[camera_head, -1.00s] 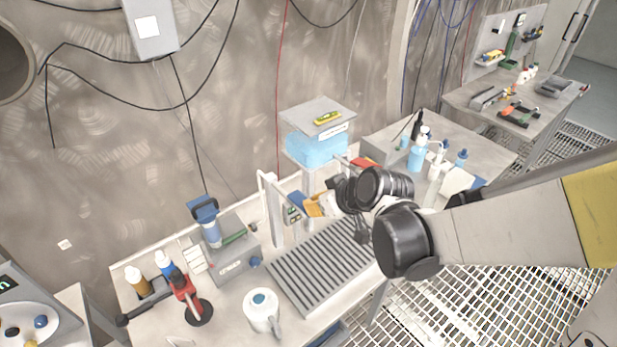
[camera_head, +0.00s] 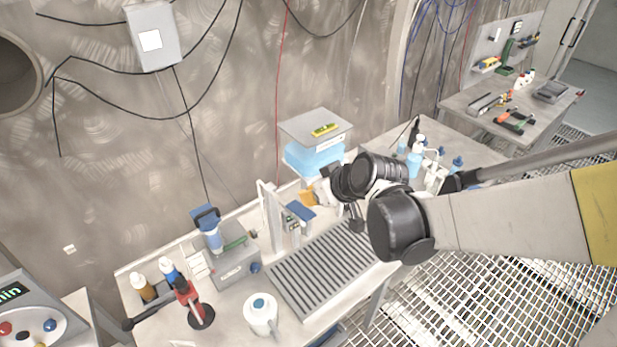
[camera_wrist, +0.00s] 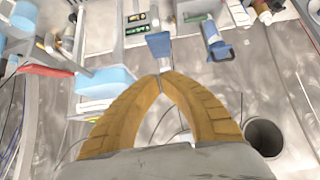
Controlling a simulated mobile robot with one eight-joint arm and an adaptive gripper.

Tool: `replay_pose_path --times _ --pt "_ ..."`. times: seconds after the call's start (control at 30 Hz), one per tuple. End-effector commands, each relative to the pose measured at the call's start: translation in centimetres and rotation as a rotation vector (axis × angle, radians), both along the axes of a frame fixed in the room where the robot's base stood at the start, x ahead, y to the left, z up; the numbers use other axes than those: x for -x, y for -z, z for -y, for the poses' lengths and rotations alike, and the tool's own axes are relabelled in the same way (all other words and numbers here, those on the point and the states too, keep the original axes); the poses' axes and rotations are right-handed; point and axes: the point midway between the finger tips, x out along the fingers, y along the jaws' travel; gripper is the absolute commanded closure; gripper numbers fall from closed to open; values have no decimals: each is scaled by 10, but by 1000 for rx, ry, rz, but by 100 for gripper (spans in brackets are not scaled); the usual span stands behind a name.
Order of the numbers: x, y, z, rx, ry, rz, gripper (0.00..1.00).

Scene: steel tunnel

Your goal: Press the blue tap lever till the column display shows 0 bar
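The blue tap lever (camera_head: 300,211) is a flat blue paddle on the pale column (camera_head: 270,217) behind the ribbed drain grate. In the wrist view the lever (camera_wrist: 158,44) is just beyond my fingertips, with a small gap in the picture; the true distance is unclear. The column display (camera_wrist: 136,30) shows small green lit panels whose figures are too small to read. My gripper (camera_wrist: 163,77) has tan ribbed fingers with tips together and nothing between them. In the head view its fingers (camera_head: 308,197) are by the lever, partly hidden by my wrist.
A ribbed grate (camera_head: 322,268) lies in front of the column. A white jug (camera_head: 261,316), a red-handled tool (camera_head: 188,297) and a grey box with a blue-topped device (camera_head: 207,228) stand left. A blue tank (camera_head: 312,158) stands behind, bottles (camera_head: 414,163) to the right.

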Motion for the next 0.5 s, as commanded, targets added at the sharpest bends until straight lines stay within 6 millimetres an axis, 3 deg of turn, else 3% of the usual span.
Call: replay_pose_path --times 0.2,0.5 --pt "26 -42 17 0 4 -1 100" --pt "42 -72 28 -1 3 -2 100"
